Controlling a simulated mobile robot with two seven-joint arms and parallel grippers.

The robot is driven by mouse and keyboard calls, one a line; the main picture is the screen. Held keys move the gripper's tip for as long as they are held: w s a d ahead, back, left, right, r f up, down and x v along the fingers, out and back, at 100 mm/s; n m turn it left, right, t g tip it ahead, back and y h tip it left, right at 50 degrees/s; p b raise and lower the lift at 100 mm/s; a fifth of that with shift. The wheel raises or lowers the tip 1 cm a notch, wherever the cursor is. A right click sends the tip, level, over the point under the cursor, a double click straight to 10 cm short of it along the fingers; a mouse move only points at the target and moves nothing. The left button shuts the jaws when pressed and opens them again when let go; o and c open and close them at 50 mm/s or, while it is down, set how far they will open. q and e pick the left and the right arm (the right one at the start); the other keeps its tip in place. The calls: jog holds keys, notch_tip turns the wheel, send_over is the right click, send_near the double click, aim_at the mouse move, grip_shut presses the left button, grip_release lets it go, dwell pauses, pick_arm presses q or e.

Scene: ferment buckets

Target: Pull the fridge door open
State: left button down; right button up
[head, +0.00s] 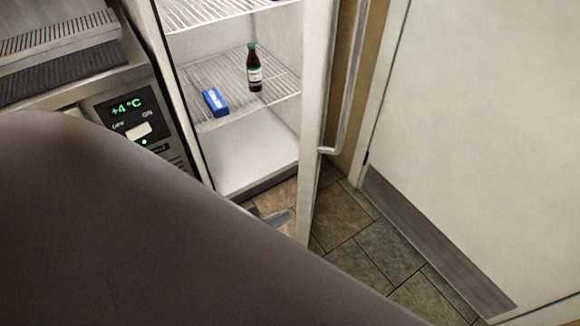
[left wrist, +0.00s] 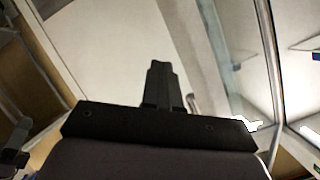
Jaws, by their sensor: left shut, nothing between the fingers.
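The fridge door (head: 316,110) stands open, seen nearly edge-on in the head view, with a long metal bar handle (head: 350,80) on its right, outer side. The fridge interior (head: 255,150) shows to the left of the door. My left gripper (head: 278,216) is partly visible low in the gap between the fridge and the door, on the door's inner side and away from the handle. In the left wrist view its dark fingers (left wrist: 160,80) are together and empty. My own arm hides much of the head view.
A dark bottle (head: 254,68) and a blue box (head: 215,102) are on a wire shelf (head: 200,72). A control panel (head: 138,120) reading +4 °C is left of the fridge. A large pale door panel (head: 490,130) stands at right. Tiled floor (head: 385,250) is clear between.

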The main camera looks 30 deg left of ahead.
pick_arm(q)
jog(key=w+a+f+m+h+b, duration=0.3)
jog(key=w+a+m+h+b, duration=0.5)
jog(key=m+b, duration=0.85)
jog(key=s+a+r+m+g+h+b, duration=0.2)
jog(key=a+m+g+h+b, duration=0.65)
jog(key=m, duration=1.35)
jog(key=w+d+t+y, duration=0.2)
jog(key=w+d+y, duration=0.2)
jog(key=d, duration=0.6)
jog(key=shift+w+d+r+b, duration=0.25)
jog(key=shift+w+d+b, duration=0.15)
jog(key=shift+w, duration=0.25)
pick_arm(e)
jog(key=w+a+f+t+y, duration=0.1)
jog(key=a+f+y, duration=0.1)
jog(key=f, duration=0.4)
jog(key=w+a+f+y, duration=0.1)
jog(key=w+a+f, duration=0.1)
jog(key=a+f, duration=0.3)
jog(key=shift+a+f+n+t+y, duration=0.2)
jog(key=shift+f+n+t+y, duration=0.2)
jog(key=shift+f, duration=0.05)
jog(key=shift+s, duration=0.1)
